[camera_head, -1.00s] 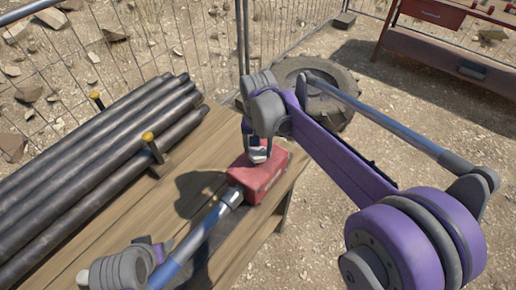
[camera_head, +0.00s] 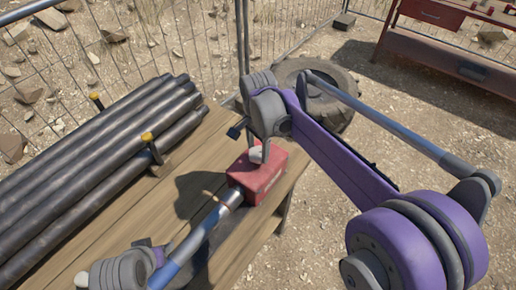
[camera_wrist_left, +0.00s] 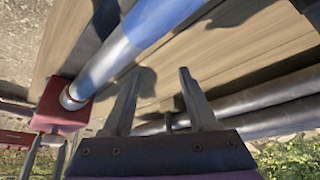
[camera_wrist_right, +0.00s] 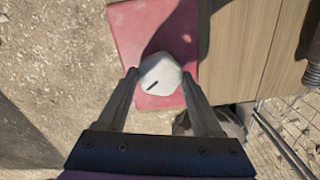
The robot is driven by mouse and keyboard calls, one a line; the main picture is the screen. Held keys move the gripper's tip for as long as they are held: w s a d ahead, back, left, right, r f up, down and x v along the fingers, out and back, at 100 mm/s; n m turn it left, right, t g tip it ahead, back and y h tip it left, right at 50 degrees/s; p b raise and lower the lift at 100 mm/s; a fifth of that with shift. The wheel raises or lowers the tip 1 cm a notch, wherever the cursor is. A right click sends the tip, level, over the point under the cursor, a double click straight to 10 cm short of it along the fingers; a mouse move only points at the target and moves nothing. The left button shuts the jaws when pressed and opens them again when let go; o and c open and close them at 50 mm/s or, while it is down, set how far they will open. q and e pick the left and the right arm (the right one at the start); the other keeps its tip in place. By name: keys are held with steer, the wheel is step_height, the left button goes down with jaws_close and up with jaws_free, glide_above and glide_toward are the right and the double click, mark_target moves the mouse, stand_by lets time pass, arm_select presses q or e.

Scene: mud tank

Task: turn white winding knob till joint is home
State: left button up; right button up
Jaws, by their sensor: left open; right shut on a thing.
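The white winding knob (camera_wrist_right: 161,80), with a dark slot mark, sits on the red box (camera_wrist_right: 137,32) in the right wrist view. In the head view the knob (camera_head: 257,154) is partly covered by my right gripper, and the red box (camera_head: 264,178) rests on the bench's right edge. My right gripper (camera_wrist_right: 159,74) is shut on the knob, one finger on each side. A blue pipe with a bright metal end (camera_head: 229,198) meets the box; the joint also shows in the left wrist view (camera_wrist_left: 74,97). My left gripper (camera_wrist_left: 158,73) is open and empty beside the pipe.
Several dark pipes (camera_head: 105,165) lie on the wooden bench (camera_head: 150,215), held by yellow-topped stakes (camera_head: 148,140). A wire fence (camera_head: 180,45) and a tyre (camera_head: 325,105) stand behind. A red workbench (camera_head: 430,60) is at the back right.

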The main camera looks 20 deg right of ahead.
mark_target(258, 152)
stand_by(0.5)
steer(key=o, duration=1.4)
steer(key=shift+c, duration=0.2)
step_height(258, 152, up, 11)
steer(key=shift+p, duration=0.3)
steer(key=shift+f, duration=0.1)
